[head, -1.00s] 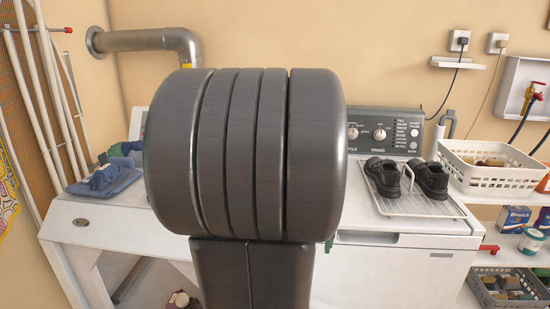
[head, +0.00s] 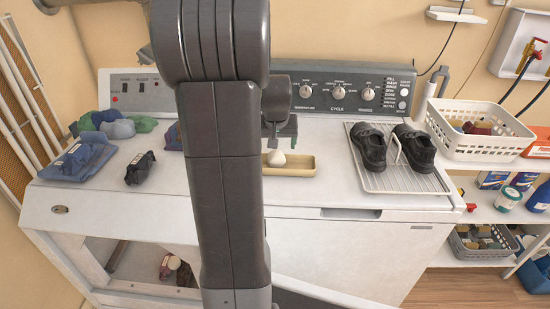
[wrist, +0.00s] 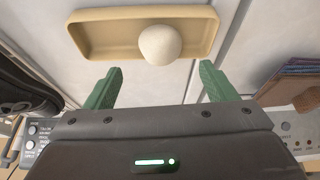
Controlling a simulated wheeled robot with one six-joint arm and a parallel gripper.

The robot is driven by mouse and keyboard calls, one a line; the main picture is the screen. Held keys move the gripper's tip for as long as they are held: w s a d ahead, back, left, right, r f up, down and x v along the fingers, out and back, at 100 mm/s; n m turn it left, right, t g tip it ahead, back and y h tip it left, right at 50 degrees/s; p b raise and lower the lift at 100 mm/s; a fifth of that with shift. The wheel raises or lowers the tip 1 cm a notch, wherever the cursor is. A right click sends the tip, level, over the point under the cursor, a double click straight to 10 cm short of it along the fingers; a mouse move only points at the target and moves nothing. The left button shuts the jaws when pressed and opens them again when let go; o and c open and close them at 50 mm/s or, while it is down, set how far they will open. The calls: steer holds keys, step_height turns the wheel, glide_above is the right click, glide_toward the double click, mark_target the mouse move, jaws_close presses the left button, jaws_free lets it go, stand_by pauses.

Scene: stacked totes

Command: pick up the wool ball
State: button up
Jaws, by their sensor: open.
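The wool ball (wrist: 160,45) is a white, round ball. It sits in a shallow tan tray (wrist: 95,36) on top of the white washing machine. In the head view the ball (head: 276,158) shows just right of my arm, in the tray (head: 300,168). My gripper (wrist: 160,84) has two green fingers, spread open with nothing between them. In the wrist view the ball lies beyond the fingertips, about midway between them. In the head view my gripper (head: 280,132) is just above and behind the ball, partly hidden by my arm.
Black shoes (head: 390,148) stand on a white wire rack (head: 425,183) right of the tray. Folded blue cloth (head: 78,160) and a dark bundle (head: 140,168) lie to the left. The control panel (head: 345,92) rises behind. A white basket (head: 475,145) stands on the right shelf.

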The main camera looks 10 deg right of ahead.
mark_target(276, 155)
steer(key=shift+s+p+x, duration=0.15)
steer(key=shift+p+x, duration=0.1)
steer(key=shift+x, duration=1.5)
steer(key=shift+s+p+x, duration=0.2)
steer(key=shift+p+x, duration=0.05)
steer(key=shift+x, duration=1.5)
steer(key=shift+a+f, duration=0.1)
steer(key=shift+a, duration=0.1)
steer(key=c, duration=1)
